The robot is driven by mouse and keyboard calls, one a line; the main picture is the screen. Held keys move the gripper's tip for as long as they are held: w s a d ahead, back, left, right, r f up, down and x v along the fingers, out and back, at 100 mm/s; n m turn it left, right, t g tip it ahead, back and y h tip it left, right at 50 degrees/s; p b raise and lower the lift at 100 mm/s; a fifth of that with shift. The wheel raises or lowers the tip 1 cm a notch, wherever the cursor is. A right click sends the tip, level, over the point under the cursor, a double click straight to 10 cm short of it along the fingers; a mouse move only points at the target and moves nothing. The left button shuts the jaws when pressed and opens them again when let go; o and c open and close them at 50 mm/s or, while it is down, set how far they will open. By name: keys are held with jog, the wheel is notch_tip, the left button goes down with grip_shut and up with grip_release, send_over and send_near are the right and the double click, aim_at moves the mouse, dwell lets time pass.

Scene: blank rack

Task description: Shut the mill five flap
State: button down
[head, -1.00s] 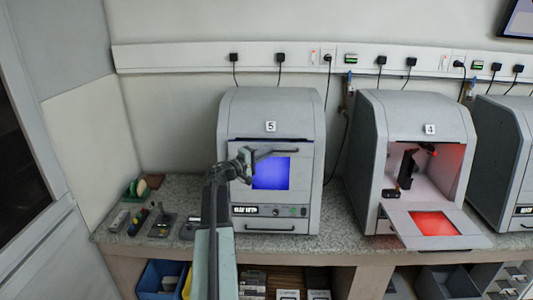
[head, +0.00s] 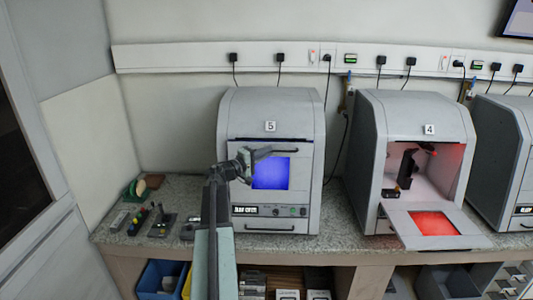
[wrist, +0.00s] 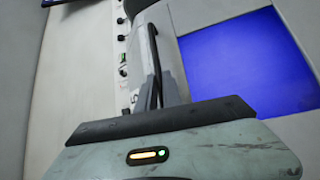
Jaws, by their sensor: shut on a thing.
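Mill five (head: 270,112) is the grey box with a "5" label, left of the middle in the head view. Its flap (head: 305,175), with a blue-lit window (head: 270,173), stands upright across the front. A thin dark line runs along its top edge; I cannot tell whether it is fully flush. The dark bar handle (head: 288,150) is near the flap's top. My gripper (head: 262,154) is shut on the handle, partly hiding its left end. In the wrist view the handle (wrist: 154,62) runs into the jaws, with the blue window (wrist: 245,62) to the right.
Mill four (head: 425,108) stands to the right with its flap (head: 436,222) hanging open and red light inside. Small tools and dishes (head: 142,187) lie on the counter (head: 190,187) at left. A blue bin (head: 162,280) is below.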

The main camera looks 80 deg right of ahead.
dwell(0.4)
jog(key=d, duration=0.3)
jog(key=shift+w, duration=0.25)
jog(key=c, duration=1.5)
grip_release()
jog(key=shift+d, duration=0.1)
jog(key=v, duration=0.7)
jog(key=shift+w+a, duration=0.25)
jog(key=shift+a, duration=0.1)
jog(key=shift+w, duration=0.1)
